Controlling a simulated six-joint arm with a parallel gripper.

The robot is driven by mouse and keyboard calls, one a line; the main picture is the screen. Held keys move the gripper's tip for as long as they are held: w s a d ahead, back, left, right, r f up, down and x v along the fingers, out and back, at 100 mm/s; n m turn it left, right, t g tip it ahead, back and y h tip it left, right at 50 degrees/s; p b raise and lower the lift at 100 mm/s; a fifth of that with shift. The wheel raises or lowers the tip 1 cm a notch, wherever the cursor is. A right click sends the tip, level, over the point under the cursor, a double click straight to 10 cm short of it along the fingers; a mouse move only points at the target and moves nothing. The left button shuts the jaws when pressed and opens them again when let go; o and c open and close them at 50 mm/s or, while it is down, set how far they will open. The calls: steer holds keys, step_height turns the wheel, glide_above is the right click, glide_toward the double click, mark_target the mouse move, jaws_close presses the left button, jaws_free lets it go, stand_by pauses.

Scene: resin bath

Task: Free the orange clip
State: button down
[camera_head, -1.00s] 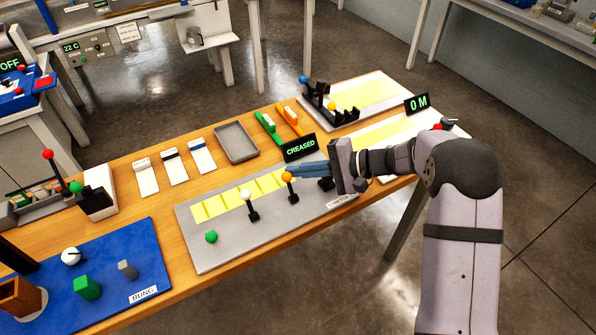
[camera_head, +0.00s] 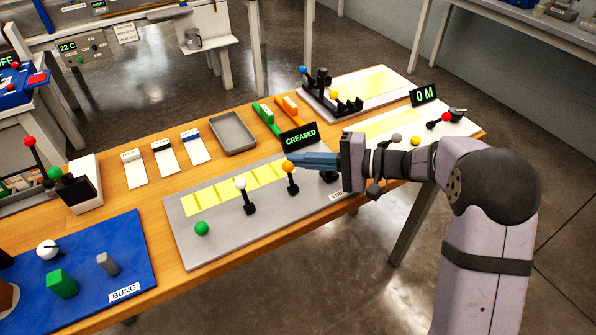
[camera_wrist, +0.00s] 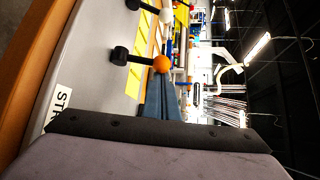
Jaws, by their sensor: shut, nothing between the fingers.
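An orange ball knob (camera_head: 288,165) tops a short dark lever (camera_head: 292,188) on a grey plate (camera_head: 215,247). The lever stands nearly upright. My gripper (camera_head: 291,160) reaches in from the right, its blue fingers shut and empty. Their tips are at the orange knob; I cannot tell whether they touch. In the wrist view the orange knob (camera_wrist: 162,64) sits just beyond the fingertips (camera_wrist: 160,82). A separate orange piece (camera_head: 288,107) lies behind the CREASED sign (camera_head: 300,137). I cannot tell which of the two is the clip.
A white-knobbed lever (camera_head: 240,184) and a green ball (camera_head: 202,228) are left on the plate, with yellow strips (camera_head: 238,188) behind. A green piece (camera_head: 266,117) lies beside the orange piece. A grey tray (camera_head: 233,131) stands behind. A blue mat (camera_head: 120,245) is front left.

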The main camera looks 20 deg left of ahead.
mark_target(313, 197)
steer(key=y+b, duration=0.1)
steer(key=b, duration=0.2)
steer(key=s+d+n+y+b, duration=0.1)
steer(key=b, duration=0.2)
steer(key=shift+f+n, duration=0.3)
steer(key=shift+s+d+r+b, duration=0.1)
steer(key=shift+s+r+b, duration=0.05)
steer(key=shift+b, duration=0.35)
steer(key=s+d+b, duration=0.1)
steer(key=b, duration=0.2)
steer(key=s+d+b, duration=0.1)
steer(key=b, duration=0.2)
steer(key=shift+b, duration=0.4)
steer(key=shift+s+d+f+b, duration=0.1)
steer(key=shift+f+b, duration=0.15)
steer(key=shift+b, duration=0.3)
steer(key=shift+s+d+n+y+b, duration=0.2)
steer(key=shift+n+y+b, duration=0.4)
steer(key=shift+b, duration=0.2)
steer(key=shift+s+d+b, duration=0.1)
steer(key=shift+b, duration=0.45)
steer(key=shift+s, duration=0.1)
steer(key=shift+r, duration=0.1)
